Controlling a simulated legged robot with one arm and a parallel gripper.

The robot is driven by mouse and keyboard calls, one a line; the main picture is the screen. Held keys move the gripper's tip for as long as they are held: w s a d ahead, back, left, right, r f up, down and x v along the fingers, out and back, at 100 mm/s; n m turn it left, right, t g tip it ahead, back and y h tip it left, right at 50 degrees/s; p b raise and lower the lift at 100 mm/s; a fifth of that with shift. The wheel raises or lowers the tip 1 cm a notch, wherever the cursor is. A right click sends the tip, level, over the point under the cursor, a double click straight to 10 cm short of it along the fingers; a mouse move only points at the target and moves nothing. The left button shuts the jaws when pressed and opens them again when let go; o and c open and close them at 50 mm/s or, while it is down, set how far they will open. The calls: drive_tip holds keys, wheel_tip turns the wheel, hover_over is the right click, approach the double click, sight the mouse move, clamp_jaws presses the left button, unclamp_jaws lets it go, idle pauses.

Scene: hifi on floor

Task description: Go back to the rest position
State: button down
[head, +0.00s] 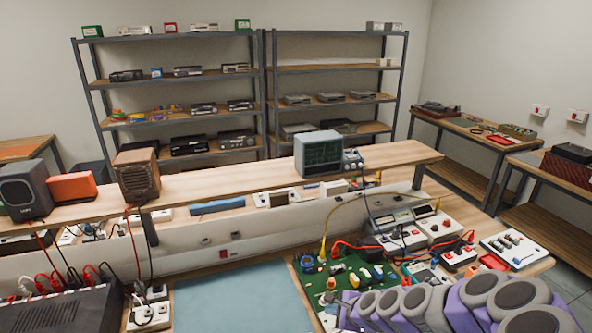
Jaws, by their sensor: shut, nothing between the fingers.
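My arm, purple with grey round pads, reaches in from the bottom right corner of the head view. Its far end, with my gripper (340,303), is over the front edge of a green circuit board (348,277) on the workbench (536,268). My gripper looks shut and empty. The fingers are small and partly merge with the board behind them, so I cannot tell whether they touch it.
An oscilloscope (318,154) and speakers (137,175) stand on the raised shelf (230,186). Small instruments and cables crowd the bench's right side. A blue mat (240,300) lies clear in front. A dark box (62,312) is at lower left. Metal racks (262,95) stand behind.

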drive_tip(key=s+a+r+n+g, duration=0.2)
drive_tip(key=s+a+r+n, duration=0.1)
drive_tip(key=s+r+n, duration=0.4)
drive_tip(key=s+a+r+n+g, duration=0.3)
drive_tip(key=s+r+n, duration=0.2)
drive_tip(key=s, duration=0.4)
drive_tip(key=s+d+r+n+g+h, duration=0.1)
drive_tip(key=s+d+r+n, duration=0.1)
drive_tip(key=s, duration=0.6)
drive_tip(key=s+d+r+n+g+h, duration=0.1)
drive_tip(key=s+d+r+n+h, duration=0.1)
drive_tip(key=s, duration=0.6)
drive_tip(key=s+d+r+n+g+h, duration=0.2)
drive_tip(key=s+d+n, duration=0.1)
drive_tip(key=s, duration=0.5)
drive_tip(key=shift+d+r, duration=0.25)
drive_tip(key=shift+d, duration=0.2)
drive_tip(key=shift+w, duration=0.1)
